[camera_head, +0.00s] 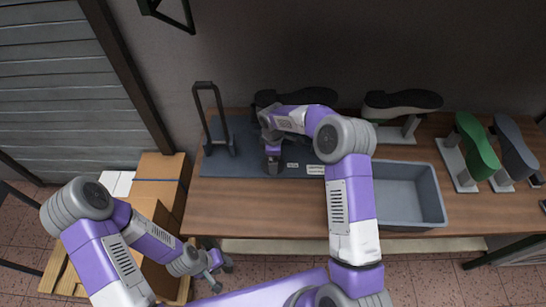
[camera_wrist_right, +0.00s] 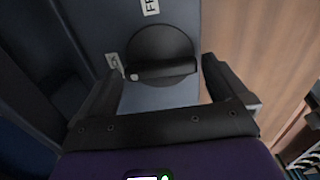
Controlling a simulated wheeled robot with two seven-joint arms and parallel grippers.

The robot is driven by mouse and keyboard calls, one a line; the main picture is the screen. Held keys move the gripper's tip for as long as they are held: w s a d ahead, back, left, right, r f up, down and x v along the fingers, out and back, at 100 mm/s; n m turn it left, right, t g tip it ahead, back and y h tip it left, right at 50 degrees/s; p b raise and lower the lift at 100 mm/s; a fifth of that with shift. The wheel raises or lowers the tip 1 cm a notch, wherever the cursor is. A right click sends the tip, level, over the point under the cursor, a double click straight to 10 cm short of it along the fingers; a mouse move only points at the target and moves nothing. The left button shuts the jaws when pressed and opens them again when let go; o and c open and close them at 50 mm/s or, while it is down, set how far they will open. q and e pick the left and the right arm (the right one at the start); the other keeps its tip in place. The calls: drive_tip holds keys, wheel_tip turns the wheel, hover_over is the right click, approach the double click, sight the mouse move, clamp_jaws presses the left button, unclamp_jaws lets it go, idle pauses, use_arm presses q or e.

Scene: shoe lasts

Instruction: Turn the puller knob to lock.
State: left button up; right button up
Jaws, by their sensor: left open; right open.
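The puller knob (camera_wrist_right: 165,42) is a round black dial with a raised bar grip across it, seen in the right wrist view on a grey-blue plate (camera_wrist_right: 88,22). The bar lies nearly level in that view, with a pale mark at its left end. My right gripper (camera_wrist_right: 160,75) is open, one finger to each side of the bar; I cannot tell whether they touch it. In the head view my right gripper (camera_head: 273,168) points down over the plate and hides the knob. My left gripper (camera_head: 219,273) is open and empty, low in front of the table.
A black upright handle frame (camera_head: 211,115) stands at the plate's left. A grey bin (camera_head: 435,195) sits on the wooden table (camera_head: 240,215) to the right. Cardboard boxes (camera_head: 158,180) are at left.

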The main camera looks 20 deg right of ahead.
wheel_tip(320, 180, up, 8)
drive_tip(key=shift+f, duration=0.25)
idle(0.5)
